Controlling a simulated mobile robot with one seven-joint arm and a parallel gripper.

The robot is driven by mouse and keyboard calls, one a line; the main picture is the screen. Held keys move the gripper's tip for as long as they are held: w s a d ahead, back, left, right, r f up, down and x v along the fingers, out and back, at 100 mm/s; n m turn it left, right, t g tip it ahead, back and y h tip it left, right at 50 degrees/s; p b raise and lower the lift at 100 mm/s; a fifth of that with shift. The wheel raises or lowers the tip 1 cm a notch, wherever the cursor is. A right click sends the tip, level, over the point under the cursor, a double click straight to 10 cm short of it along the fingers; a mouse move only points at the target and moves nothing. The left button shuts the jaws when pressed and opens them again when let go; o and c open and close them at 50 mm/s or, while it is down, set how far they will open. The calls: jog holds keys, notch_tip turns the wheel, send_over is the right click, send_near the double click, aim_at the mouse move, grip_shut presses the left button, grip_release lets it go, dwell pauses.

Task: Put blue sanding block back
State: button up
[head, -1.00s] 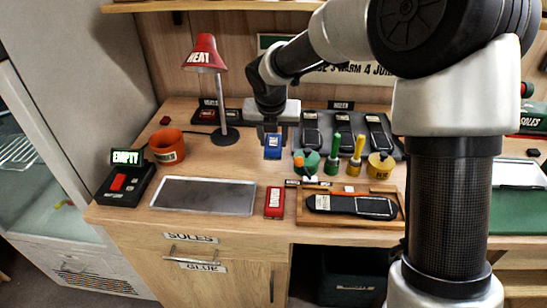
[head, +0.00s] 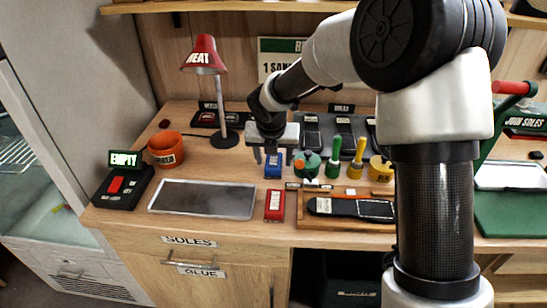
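The blue sanding block (head: 273,165) stands on the wooden bench, left of the green round pot and behind the red block. My gripper (head: 272,155) is directly above and around it, pointing down. Its two fingers are spread, one to each side of the block's upper part, with gaps that look visible. The gripper looks open; whether a fingertip touches the block is too small to tell.
A red block (head: 275,204) lies in front, beside a grey metal plate (head: 203,199). A green pot (head: 307,164), green and yellow-handled tools and a yellow pot (head: 380,169) stand close on the right. A red lamp (head: 204,56) and orange cup (head: 166,149) are left.

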jog(key=p+v, duration=0.3)
jog(key=v, duration=0.9)
jog(key=shift+r, duration=0.15)
